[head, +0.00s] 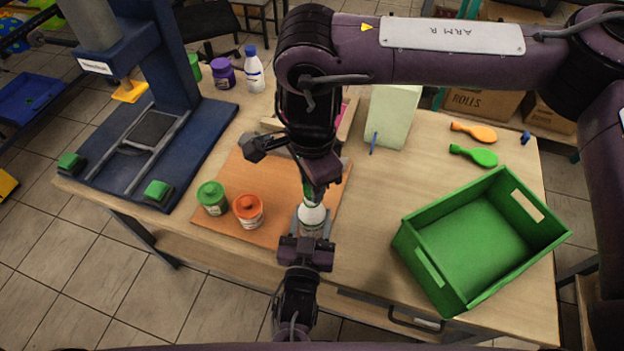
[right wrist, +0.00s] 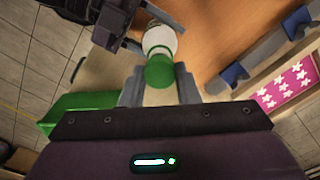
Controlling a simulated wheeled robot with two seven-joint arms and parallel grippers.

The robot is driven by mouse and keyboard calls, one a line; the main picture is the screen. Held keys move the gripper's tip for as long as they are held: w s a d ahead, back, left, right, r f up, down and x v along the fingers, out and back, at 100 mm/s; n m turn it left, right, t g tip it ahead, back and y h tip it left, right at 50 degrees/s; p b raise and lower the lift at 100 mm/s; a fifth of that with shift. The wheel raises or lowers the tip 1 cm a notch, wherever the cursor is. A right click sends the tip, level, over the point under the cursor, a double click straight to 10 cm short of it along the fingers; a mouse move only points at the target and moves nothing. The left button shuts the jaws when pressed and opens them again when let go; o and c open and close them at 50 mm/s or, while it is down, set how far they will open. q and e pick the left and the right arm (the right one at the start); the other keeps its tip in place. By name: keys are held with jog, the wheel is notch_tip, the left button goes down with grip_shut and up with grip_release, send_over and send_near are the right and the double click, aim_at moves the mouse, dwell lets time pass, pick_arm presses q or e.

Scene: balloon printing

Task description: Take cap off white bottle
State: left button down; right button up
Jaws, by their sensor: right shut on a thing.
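The white bottle (head: 312,214) stands upright near the front edge of the orange mat. My left gripper (head: 312,228) comes from the front, its fingers on either side of the bottle body. My right gripper (head: 314,192) is above the bottle, pointing down. In the right wrist view its fingers are shut on the green cap (right wrist: 160,73), with the white bottle (right wrist: 160,38) right behind it. A green ring shows at the bottle's top. I cannot tell whether the cap is seated or slightly lifted. My right arm hides part of the mat behind.
A green-lidded jar (head: 212,198) and an orange-lidded jar (head: 248,210) stand left of the bottle. A blue press (head: 150,140) is at the left. A green crate (head: 480,240) is at the right. Bare table shows between mat and crate.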

jog(key=shift+r, duration=2)
pick_arm(q)
jog(key=c, duration=0.6)
grip_release()
